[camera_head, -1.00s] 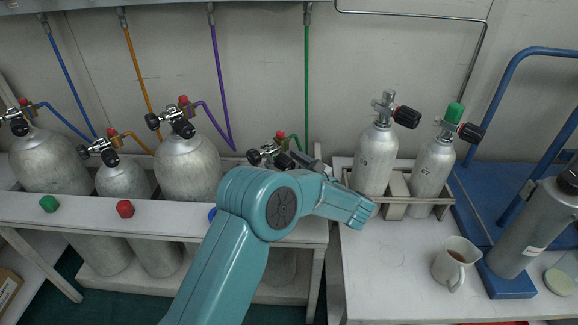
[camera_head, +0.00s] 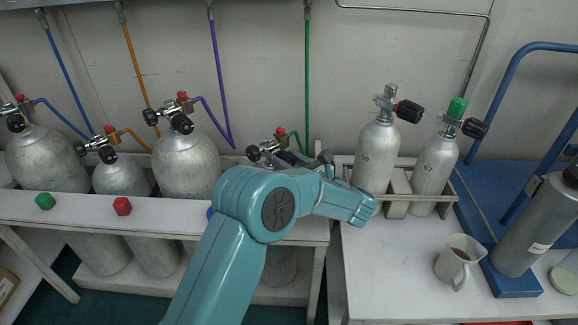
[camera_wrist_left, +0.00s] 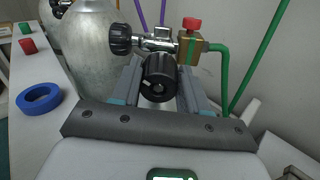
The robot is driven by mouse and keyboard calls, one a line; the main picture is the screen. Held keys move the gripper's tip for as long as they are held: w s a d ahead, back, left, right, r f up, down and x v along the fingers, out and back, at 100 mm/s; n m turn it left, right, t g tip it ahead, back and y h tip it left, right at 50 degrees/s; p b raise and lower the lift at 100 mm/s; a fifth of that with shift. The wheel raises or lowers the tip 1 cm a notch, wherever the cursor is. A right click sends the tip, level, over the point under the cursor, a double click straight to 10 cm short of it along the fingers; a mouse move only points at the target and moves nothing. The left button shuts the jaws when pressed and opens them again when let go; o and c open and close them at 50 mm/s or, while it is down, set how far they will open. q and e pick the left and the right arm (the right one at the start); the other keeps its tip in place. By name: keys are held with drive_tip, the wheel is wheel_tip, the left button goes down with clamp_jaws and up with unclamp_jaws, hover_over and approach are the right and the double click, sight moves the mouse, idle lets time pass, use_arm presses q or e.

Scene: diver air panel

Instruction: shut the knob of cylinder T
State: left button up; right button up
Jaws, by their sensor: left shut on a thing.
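The fourth cylinder valve from the left (camera_head: 268,150), with a green hose, stands behind my left arm in the head view. In the left wrist view its round black knob (camera_wrist_left: 159,78) faces the camera, between the two fingers of my left gripper (camera_wrist_left: 160,90). The gripper is shut on this knob. A second black knob (camera_wrist_left: 121,39) points left, and a red cap (camera_wrist_left: 191,23) tops the brass fitting on the right. My arm hides most of this cylinder's body in the head view. I cannot read any letter T. My right gripper is not in view.
Three more cylinders with hoses stand left in the rack (camera_head: 165,208). A green block (camera_head: 45,201), a red block (camera_head: 122,206) and a blue ring (camera_wrist_left: 39,98) lie on its ledge. Two small cylinders (camera_head: 376,158) and a mug (camera_head: 458,262) stand on the right table.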

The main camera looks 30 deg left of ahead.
use_arm(q)
drive_tip(key=m+b, duration=0.1)
drive_tip(key=m, duration=0.2)
drive_tip(key=shift+f, duration=0.1)
drive_tip(key=m, duration=0.3)
drive_tip(key=shift+w+m+b, duration=0.1)
drive_tip(key=shift+m+b, duration=0.2)
drive_tip(key=m, duration=0.3)
drive_tip(key=shift+m+t, duration=0.4)
drive_tip(key=m+p, duration=0.1)
drive_tip(key=m, duration=0.2)
drive_tip(key=shift+m+p, duration=0.35)
drive_tip(key=shift+m, duration=0.05)
drive_tip(key=m+p, duration=0.2)
drive_tip(key=m, duration=0.1)
drive_tip(key=shift+m, duration=0.4)
drive_tip(key=m+p, duration=0.3)
drive_tip(key=m, duration=0.1)
drive_tip(key=shift+m+t, duration=0.3)
drive_tip(key=shift+m, duration=0.1)
drive_tip(key=m+p, duration=0.3)
drive_tip(key=m, duration=0.1)
drive_tip(key=shift+f+m+p, duration=0.2)
drive_tip(key=shift+m+p, duration=0.75)
drive_tip(key=shift+m, duration=0.75)
